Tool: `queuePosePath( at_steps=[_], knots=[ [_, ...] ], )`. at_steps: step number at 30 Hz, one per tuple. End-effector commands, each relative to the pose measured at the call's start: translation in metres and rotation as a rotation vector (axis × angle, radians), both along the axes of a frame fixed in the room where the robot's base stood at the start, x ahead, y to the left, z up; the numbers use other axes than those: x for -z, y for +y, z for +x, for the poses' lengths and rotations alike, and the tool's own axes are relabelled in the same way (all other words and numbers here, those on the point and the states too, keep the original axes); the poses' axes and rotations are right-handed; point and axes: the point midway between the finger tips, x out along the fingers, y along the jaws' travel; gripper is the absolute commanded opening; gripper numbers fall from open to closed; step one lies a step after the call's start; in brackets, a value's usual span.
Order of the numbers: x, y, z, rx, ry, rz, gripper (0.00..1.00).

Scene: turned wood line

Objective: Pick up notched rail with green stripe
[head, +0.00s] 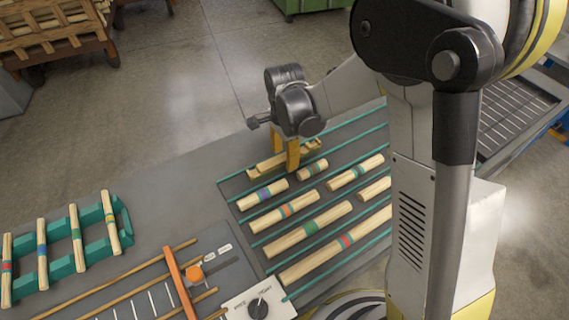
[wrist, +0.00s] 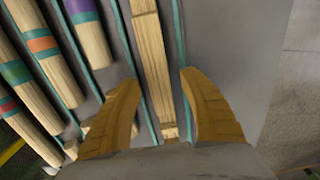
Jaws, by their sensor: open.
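A pale wooden rail with step-like notches (wrist: 152,60) lies between my gripper's fingers in the wrist view. In the head view, this rail (head: 260,168) lies at the far edge of the rack of teal strips, partly behind the fingers. I see no stripe on its visible parts. My gripper (head: 287,158) is open and points down over it. In the wrist view the two tan fingers of my gripper (wrist: 160,84) stand on either side of it, with gaps. A longer round piece with a green stripe (head: 311,228) lies nearer, and a short piece with a green stripe (head: 313,169) lies beside the gripper.
Several other turned pieces lie between the teal strips, including one with a purple stripe (head: 263,195) and one with an orange stripe (head: 285,211). A teal rack (head: 88,256) holds striped pieces at left. A control box with a knob (head: 259,304) stands in front.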

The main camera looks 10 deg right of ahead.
Motion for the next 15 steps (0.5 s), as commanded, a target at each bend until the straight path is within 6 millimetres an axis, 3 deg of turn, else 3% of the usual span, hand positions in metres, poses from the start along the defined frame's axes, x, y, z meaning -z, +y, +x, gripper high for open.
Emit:
queuePosePath(
  at_steps=[7, 12, 15],
  knots=[
    [0.0041, -0.0002, -0.0004, 0.0, 0.0, 0.0, 0.5],
    [0.004, -0.0001, -0.0003, 0.0, 0.0, 0.0, 0.0],
    [0.004, -0.0001, -0.0003, 0.0, 0.0, 0.0, 0.0]
  ],
)
